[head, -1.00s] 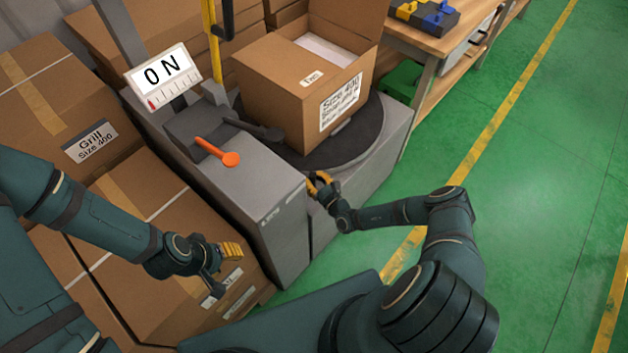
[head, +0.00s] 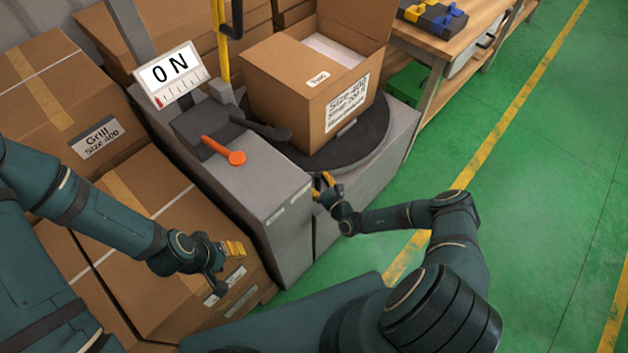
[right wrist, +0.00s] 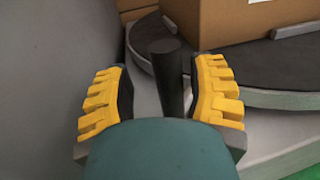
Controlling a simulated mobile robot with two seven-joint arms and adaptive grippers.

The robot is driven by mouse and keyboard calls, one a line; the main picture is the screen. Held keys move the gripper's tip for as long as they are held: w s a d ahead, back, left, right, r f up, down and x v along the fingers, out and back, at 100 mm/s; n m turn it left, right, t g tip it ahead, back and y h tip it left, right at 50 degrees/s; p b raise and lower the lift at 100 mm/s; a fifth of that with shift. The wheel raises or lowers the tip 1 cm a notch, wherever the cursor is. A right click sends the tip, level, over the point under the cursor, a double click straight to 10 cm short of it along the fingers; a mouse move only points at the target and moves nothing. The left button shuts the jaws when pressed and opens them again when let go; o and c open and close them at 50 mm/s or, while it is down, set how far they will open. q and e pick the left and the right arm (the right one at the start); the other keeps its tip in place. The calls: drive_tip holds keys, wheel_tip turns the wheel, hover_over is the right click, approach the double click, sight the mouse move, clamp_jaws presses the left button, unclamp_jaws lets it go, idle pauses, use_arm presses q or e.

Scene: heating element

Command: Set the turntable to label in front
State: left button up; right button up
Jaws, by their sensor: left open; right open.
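The dark round turntable (head: 372,137) sits on a grey machine base. An open cardboard box (head: 285,85) stands on it. My right gripper (head: 322,185) is open at the near edge of the base, below the turntable. In the right wrist view, a dark upright post (right wrist: 168,75) stands between its open yellow fingers (right wrist: 165,95); I cannot tell contact. My left gripper (head: 232,250) is open and empty above a closed carton.
Closed cartons (head: 130,210) fill the left. A workbench (head: 440,45) stands at the back right. The green floor (head: 530,200) is clear on the right.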

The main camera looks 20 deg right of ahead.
drive_tip(key=v, duration=1.1)
drive_tip(key=shift+s, duration=0.2)
